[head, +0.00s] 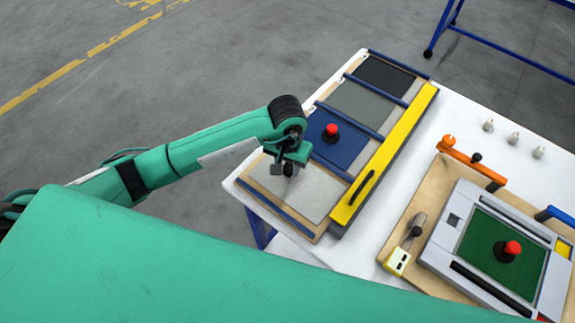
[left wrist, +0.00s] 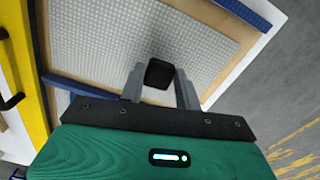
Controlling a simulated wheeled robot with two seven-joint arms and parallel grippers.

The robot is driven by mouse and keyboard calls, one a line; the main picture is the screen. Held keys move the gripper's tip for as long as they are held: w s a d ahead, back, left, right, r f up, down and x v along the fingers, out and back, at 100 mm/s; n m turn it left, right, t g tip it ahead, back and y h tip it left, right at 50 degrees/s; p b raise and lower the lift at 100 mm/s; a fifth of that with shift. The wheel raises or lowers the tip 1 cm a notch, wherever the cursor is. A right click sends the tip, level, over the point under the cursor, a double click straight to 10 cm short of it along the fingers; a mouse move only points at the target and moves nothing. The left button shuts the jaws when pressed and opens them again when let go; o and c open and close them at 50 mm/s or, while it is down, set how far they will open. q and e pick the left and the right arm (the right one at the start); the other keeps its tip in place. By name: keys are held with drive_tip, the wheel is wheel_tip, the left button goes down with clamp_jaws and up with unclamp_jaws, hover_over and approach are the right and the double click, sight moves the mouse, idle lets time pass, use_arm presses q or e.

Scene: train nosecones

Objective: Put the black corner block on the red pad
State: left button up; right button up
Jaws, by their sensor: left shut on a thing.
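My left gripper (head: 284,169) is over the light grey textured pad (head: 318,192) at the near end of the wooden tray. In the left wrist view, the left gripper (left wrist: 160,80) is shut on a small black block (left wrist: 159,73), held between the fingertips. The grey pad (left wrist: 110,35) lies behind the block; I cannot tell whether they touch. No pad that looks red shows in either view. My right gripper is not in view.
A yellow bar (head: 385,157) with a black handle runs along the tray. Blue rails divide off a blue pad with a red knob (head: 331,131), and grey and black pads. To the right, a fixture holds a green pad (head: 482,246) with a red knob. White tabletop lies between.

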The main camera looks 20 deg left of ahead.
use_arm(q)
drive_tip(key=shift+f, duration=1)
drive_tip(key=o, duration=1.1)
drive_tip(key=shift+r, duration=0.1)
drive_tip(key=shift+c, duration=0.2)
